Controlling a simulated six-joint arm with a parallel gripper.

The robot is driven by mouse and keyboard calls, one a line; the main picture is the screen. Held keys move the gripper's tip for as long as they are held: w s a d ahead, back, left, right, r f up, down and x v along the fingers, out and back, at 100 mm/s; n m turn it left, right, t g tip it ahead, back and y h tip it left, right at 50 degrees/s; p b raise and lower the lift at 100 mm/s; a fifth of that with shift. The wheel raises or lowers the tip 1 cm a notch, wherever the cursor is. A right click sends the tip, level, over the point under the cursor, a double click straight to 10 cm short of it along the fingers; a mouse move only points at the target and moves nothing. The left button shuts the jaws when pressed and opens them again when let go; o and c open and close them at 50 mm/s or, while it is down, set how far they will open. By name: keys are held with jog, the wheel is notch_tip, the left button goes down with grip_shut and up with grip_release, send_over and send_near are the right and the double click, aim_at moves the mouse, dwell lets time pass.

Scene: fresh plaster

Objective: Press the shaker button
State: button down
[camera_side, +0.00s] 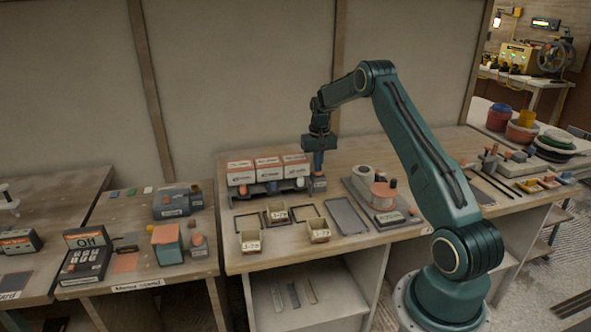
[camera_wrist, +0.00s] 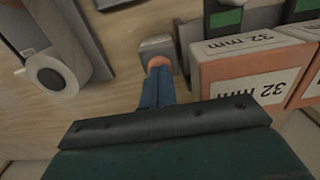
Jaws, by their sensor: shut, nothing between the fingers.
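A small grey button box (camera_side: 319,184) with a label stands at the right end of the dark rack on the middle bench. In the wrist view this grey box (camera_wrist: 157,44) carries a round orange button (camera_wrist: 160,62), partly hidden by my fingertips. My gripper (camera_side: 318,172) points down right over this box with its blue fingers closed together and empty. In the wrist view the fingertips (camera_wrist: 158,75) overlap the button's near edge; I cannot tell whether they touch it or hover just above.
Orange-and-white boxes (camera_side: 268,168) stand in the dark rack (camera_side: 270,188) close left of my gripper. A device with a white roll (camera_side: 364,172) is to the right. Small trays (camera_side: 250,240) and a grey plate (camera_side: 345,215) lie in front.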

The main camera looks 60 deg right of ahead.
jog(key=shift+r, duration=1.25)
jog(key=shift+r, duration=0.1)
notch_tip(320, 180, up, 6)
jog(key=shift+f, duration=0.1)
dwell(0.8)
jog(key=shift+a, duration=0.1)
